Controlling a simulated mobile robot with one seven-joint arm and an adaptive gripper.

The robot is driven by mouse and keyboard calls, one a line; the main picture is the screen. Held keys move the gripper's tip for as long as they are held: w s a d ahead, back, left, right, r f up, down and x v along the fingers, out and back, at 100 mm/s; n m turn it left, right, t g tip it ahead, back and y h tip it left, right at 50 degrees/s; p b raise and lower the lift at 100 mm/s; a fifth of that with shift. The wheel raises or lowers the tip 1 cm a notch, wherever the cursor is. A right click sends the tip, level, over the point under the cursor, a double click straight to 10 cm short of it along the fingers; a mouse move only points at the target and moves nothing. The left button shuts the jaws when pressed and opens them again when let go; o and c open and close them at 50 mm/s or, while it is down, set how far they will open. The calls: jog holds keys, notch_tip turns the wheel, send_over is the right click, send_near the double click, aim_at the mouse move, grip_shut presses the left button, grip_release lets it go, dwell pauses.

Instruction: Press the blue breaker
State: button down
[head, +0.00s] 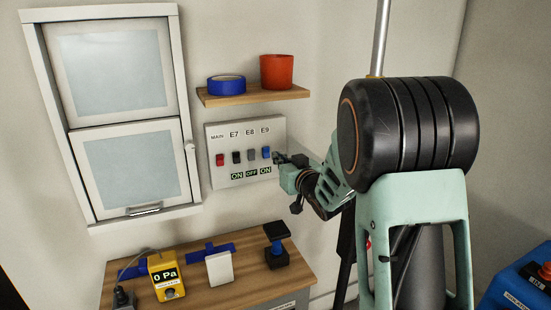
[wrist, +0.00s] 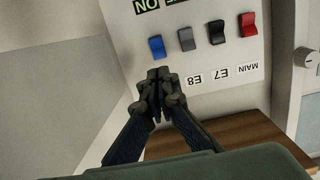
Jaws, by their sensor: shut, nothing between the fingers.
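The blue breaker (head: 266,152) is the rightmost switch on the white wall panel (head: 222,182), under the label E9. In the wrist view, which is upside down, the blue breaker (wrist: 157,47) shows just beyond my fingertips. My gripper (head: 280,158) is close to the panel's right side, next to the blue breaker. In the wrist view my gripper (wrist: 159,73) has its fingers together with nothing between them, and covers the E9 label. I cannot tell whether the fingertips touch the panel.
The grey breaker (wrist: 185,39), black breaker (wrist: 216,32) and red breaker (wrist: 248,24) sit beside the blue one. A wooden shelf (head: 255,96) with blue tape (head: 227,86) and a red cup (head: 277,71) is above. A workbench (head: 240,285) is below, and a cabinet (head: 135,175) stands left.

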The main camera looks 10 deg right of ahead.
jog(key=v, duration=0.6)
jog(key=shift+s+r, duration=0.25)
jog(key=shift+s, duration=0.05)
jog(key=shift+b, duration=0.35)
